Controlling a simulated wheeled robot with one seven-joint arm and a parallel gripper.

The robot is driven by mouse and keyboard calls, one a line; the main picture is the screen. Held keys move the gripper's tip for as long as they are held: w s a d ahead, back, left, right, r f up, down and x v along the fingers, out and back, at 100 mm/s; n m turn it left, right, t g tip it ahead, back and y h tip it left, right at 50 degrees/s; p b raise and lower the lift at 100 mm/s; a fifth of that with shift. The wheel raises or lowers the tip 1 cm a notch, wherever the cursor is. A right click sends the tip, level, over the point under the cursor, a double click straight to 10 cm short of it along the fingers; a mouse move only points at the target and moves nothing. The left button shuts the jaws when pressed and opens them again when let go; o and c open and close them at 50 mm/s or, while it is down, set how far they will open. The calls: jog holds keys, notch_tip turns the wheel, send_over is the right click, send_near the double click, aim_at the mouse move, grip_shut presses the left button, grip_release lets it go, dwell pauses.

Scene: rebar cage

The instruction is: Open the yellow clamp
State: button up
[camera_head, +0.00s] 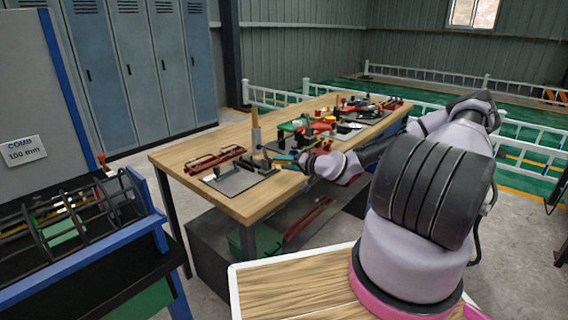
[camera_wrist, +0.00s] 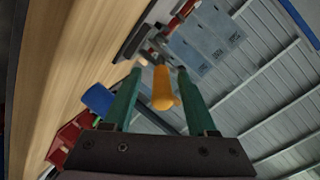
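In the wrist view a yellow-orange handle (camera_wrist: 162,90), which looks like part of the yellow clamp, lies between the two green fingers of my gripper (camera_wrist: 160,73). The fingers are apart, with a gap on each side of the handle. Grey metal parts stand beyond the fingertips, near a dark plate (camera_wrist: 136,26). In the head view my gripper (camera_head: 284,159) is low over the wooden workbench (camera_head: 172,162), beside the right side of a grey plate (camera_head: 237,181) carrying dark clamp parts (camera_head: 260,161). The yellow handle cannot be made out clearly there.
A tan upright cylinder (camera_head: 255,132) stands just behind the clamp parts. A red tool (camera_head: 214,160) lies on the bench to the left. Red, green and black tools (camera_head: 322,124) crowd the bench behind my gripper. A blue object (camera_wrist: 97,99) is left of the fingers in the wrist view.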

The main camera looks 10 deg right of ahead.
jog(key=shift+r, duration=0.1)
jog(key=v, duration=1)
jog(key=shift+s+d, duration=0.15)
jog(key=shift+s, duration=0.2)
